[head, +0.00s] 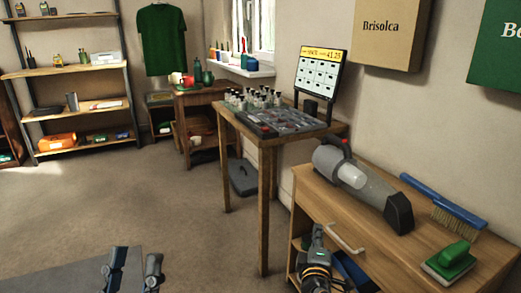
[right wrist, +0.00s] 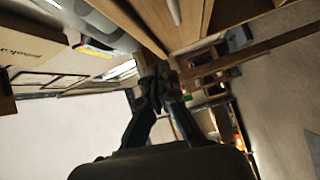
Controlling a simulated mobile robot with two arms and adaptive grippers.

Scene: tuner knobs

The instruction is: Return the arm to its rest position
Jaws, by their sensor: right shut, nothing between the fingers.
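A dark panel (head: 300,123) lies on the tall wooden table (head: 267,142), well away from both grippers. Whether my right gripper touches the cabinet is unclear.
A handheld vacuum (head: 362,183), a blue brush (head: 445,203) and a green-handled scrubber (head: 450,258) lie on the cabinet top. A drawer handle (head: 346,239) juts from its front. Shelves (head: 75,70) stand at the back left. The floor (head: 130,200) at centre-left is clear.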

